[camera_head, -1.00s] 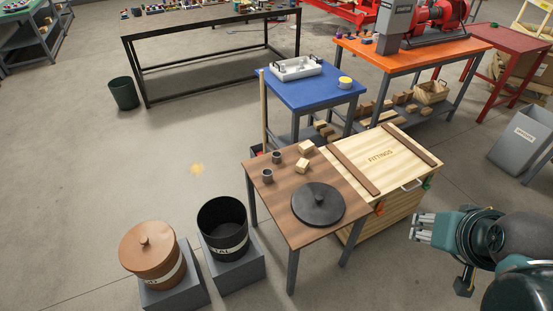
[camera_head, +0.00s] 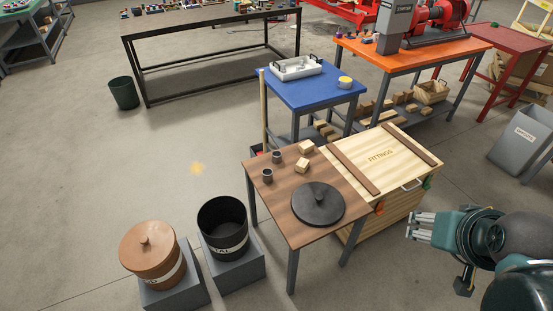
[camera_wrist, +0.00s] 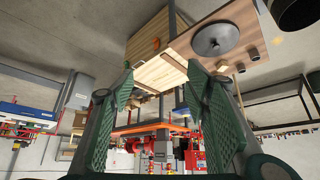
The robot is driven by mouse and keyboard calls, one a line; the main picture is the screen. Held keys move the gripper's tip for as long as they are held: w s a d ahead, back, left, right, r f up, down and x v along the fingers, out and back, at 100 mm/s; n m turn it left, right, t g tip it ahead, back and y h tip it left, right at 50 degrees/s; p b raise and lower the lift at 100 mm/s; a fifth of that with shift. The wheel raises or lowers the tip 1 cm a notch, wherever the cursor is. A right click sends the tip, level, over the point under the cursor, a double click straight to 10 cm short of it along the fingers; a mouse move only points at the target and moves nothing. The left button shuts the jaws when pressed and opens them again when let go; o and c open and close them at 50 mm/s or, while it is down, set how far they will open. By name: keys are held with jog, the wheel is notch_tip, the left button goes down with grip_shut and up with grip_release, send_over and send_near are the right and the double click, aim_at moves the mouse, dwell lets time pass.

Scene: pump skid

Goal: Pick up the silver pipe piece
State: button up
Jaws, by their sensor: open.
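Two small grey pipe pieces stand upright on the brown wooden table, a farther one (camera_head: 277,157) and a nearer one (camera_head: 267,176), near its left end. Both look alike in grey, and I cannot tell which is the silver one. My gripper (camera_head: 420,228) is at the right of the head view, to the right of the crate and well apart from the pipe pieces. In the wrist view its green-padded fingers (camera_wrist: 160,88) are spread with nothing between them.
Two wooden blocks (camera_head: 303,166) stand beside the pipe pieces. A dark round lid (camera_head: 318,204) lies at the table's near end. The closed FITTINGS crate (camera_head: 385,158) adjoins the table. A black bin (camera_head: 222,215) and a lidded brown bin (camera_head: 150,262) stand on grey blocks at left.

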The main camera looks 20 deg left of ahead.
jog(key=w+a+r+n+g, duration=0.1)
jog(key=w+a+r, duration=0.2)
jog(key=w, duration=0.4)
jog(key=w+a+r+n, duration=0.1)
jog(key=w+a+r, duration=0.15)
jog(key=w, duration=0.35)
jog(key=w+a+r+g, duration=0.1)
jog(key=w+a+r, duration=0.15)
jog(key=w, duration=0.45)
jog(key=w+a+f+n+g+y+p, duration=0.1)
jog(key=w+a+f, duration=0.1)
jog(key=w+a, duration=0.65)
jog(key=w+a+f+n+g, duration=0.1)
jog(key=w+a+f+n, duration=0.15)
jog(key=w+a, duration=0.6)
jog(key=w+a+f+n+g, duration=0.1)
jog(key=w+a+f+g, duration=0.1)
jog(key=w+a+f, duration=1.25)
jog(key=w+a+f+n, duration=0.1)
jog(key=a+f, duration=0.7)
jog(key=f, duration=0.4)
jog(key=w+a+f+n+g+h+p, duration=0.1)
jog(key=w+a+f, duration=0.1)
jog(key=a+f, duration=0.6)
jog(key=shift+w+f, duration=0.15)
jog(key=shift+f, duration=1.8)
